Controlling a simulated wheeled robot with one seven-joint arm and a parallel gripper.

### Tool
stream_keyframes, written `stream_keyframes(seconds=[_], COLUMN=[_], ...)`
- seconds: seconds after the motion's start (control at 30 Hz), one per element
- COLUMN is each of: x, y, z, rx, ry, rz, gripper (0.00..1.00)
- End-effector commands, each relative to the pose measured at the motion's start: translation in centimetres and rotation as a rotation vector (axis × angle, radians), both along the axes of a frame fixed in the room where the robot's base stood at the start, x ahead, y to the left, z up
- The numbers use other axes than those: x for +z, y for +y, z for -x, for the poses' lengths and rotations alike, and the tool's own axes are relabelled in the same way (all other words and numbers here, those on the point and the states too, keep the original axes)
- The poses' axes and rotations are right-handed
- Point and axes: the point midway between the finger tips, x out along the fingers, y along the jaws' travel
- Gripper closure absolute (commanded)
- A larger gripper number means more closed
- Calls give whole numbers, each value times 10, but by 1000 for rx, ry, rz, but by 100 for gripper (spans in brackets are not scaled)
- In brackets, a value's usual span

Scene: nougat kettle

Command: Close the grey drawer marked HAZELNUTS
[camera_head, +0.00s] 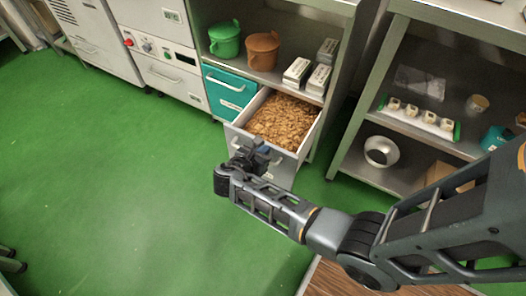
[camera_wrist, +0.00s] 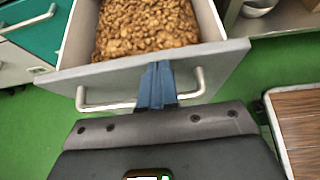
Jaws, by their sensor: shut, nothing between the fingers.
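The grey drawer (camera_head: 240,138) is pulled open below the shelf and filled with brown nuts (camera_head: 283,121). Its front panel (camera_wrist: 225,62) and silver bar handle (camera_wrist: 92,104) show in the wrist view. No HAZELNUTS label can be read in either view. My gripper (camera_head: 257,153) is at the drawer front, its fingers shut with nothing between them. In the wrist view the blue fingertips (camera_wrist: 156,85) overlap the middle of the handle and reach the front panel. I cannot tell whether they touch it.
A closed teal drawer (camera_head: 229,90) is left of the open one. Green (camera_head: 224,40) and brown (camera_head: 263,50) pots and white boxes (camera_head: 297,71) stand on the shelf above. An open rack (camera_head: 360,150) with a tray stands to the right. Green floor (camera_head: 110,180) at left is clear.

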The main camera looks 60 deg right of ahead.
Motion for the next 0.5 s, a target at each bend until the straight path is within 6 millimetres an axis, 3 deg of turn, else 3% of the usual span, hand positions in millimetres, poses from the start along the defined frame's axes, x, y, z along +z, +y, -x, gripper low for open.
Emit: stream_keyframes(seconds=[0.23, 0.5], x=[2, 0], y=[-25, -96], z=[-1, -2], rx=[-3, -8], ry=[-2, -2], rz=[1, 0], gripper=[100, 100])
